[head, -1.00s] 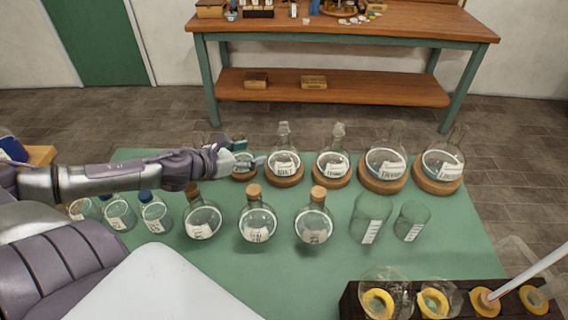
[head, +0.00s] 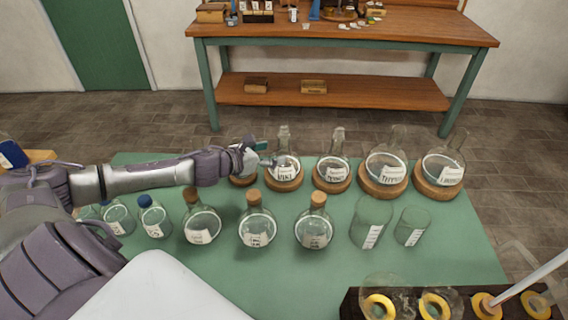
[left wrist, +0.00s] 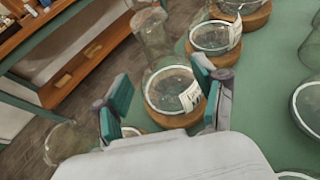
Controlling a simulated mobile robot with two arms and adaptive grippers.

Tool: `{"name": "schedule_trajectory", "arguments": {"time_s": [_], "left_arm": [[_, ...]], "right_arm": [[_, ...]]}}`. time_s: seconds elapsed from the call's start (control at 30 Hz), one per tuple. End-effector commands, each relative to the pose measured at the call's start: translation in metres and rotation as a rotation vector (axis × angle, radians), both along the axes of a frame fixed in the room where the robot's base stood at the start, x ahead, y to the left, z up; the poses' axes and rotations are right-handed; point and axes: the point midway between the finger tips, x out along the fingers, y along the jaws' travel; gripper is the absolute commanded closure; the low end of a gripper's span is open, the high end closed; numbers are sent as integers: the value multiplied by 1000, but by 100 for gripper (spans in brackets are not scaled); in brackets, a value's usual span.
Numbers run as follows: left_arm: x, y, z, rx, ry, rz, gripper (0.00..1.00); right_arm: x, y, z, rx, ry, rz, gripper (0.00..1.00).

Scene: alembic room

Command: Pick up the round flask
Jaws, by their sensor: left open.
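Several clear round flasks with white labels stand on wooden ring stands in the back row of the green table. One round flask (head: 284,165) is just right of my left gripper (head: 264,155). In the left wrist view a round flask (left wrist: 172,88) on its ring stand shows beyond and between the open, empty fingers of my left gripper (left wrist: 160,88); I cannot see contact. Another flask (left wrist: 65,143) is at lower left there. In the head view, my gripper partly hides the leftmost flask and its stand (head: 243,181). My right gripper is not in view.
Corked round flasks (head: 257,230), blue-capped bottles (head: 154,220) and two beakers (head: 368,222) form the front row. A dark rack (head: 350,305) with yellow rings is at lower right. A green table (head: 440,265) has bare room between. A wooden bench (head: 340,37) stands behind.

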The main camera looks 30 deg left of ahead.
Motion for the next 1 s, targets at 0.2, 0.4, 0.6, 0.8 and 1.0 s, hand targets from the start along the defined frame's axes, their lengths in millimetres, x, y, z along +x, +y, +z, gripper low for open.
{"name": "schedule_trajectory", "arguments": {"time_s": [0.2,0.4,0.6,0.8,1.0], "left_arm": [[13,-4,1,-3,-2,1,30],[38,-13,-8,-3,-1,1,30],[49,-15,-15,0,0,0,30],[49,-15,-16,0,1,0,30],[49,-15,-16,0,1,0,63]], "right_arm": [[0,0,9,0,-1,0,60],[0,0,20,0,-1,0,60],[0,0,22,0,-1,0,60],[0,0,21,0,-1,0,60],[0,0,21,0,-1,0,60]]}}
